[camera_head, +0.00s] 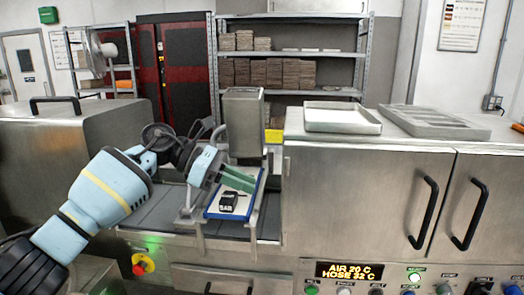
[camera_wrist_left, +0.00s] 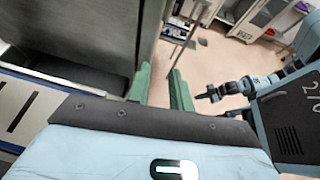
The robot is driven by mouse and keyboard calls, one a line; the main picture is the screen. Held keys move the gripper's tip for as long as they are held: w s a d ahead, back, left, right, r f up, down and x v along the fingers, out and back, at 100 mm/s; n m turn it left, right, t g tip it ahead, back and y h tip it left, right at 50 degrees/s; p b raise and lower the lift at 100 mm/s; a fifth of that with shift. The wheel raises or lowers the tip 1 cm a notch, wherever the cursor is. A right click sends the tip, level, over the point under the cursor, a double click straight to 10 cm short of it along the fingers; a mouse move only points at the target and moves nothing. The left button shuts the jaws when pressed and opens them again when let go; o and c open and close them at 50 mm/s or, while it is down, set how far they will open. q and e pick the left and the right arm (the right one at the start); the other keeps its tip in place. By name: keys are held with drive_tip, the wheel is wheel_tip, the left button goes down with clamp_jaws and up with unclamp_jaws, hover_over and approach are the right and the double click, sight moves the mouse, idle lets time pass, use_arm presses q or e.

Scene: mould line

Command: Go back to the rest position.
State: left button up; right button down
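My left gripper (camera_head: 238,178) reaches in over the machine's middle bay, its two green fingers pointing right. In the left wrist view the fingers (camera_wrist_left: 160,88) stand apart with nothing between them, so it is open and empty. In the head view it is above a blue-edged white panel (camera_head: 213,211) with a small black object (camera_head: 229,202) marked "BAR" on it. I cannot tell whether the fingers touch anything there.
A grey upright box (camera_head: 244,122) stands just behind the gripper. Steel cabinets (camera_head: 365,195) flank the bay on the right, with a white tray (camera_head: 342,118) and a metal tray (camera_head: 434,121) on top. A steel housing (camera_head: 75,150) is on the left. Open floor (camera_wrist_left: 215,60) shows beyond the fingers.

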use_arm(q)
drive_tip(key=s+d+f+n+t+h, duration=0.2)
drive_tip(key=f+n+h, duration=0.2)
drive_tip(key=f+n, duration=0.2)
drive_tip(key=s+d+f+n+t+h, duration=0.2)
drive_tip(key=f+n+h, duration=0.2)
drive_tip(key=f+n, duration=0.2)
drive_tip(key=s+a+f+n+t+y, duration=0.2)
drive_tip(key=a+f+n+t+y, duration=0.2)
drive_tip(key=f+n+t, duration=0.55)
drive_tip(key=s+a+f+n+t+y, duration=0.35)
drive_tip(key=f+n+y, duration=0.2)
drive_tip(key=n, duration=0.75)
drive_tip(key=s+a+f+n+g+y, duration=0.3)
drive_tip(key=s+a+f+n+y, duration=0.2)
drive_tip(key=s+f+n, duration=0.3)
drive_tip(key=s+a+f+n+g+y, duration=0.4)
drive_tip(key=s+a+f+n, duration=0.4)
drive_tip(key=s+f, duration=0.7)
drive_tip(key=s+n, duration=0.1)
drive_tip(key=s, duration=0.2)
drive_tip(key=shift+f+y, duration=0.2)
drive_tip(key=shift+y, duration=0.15)
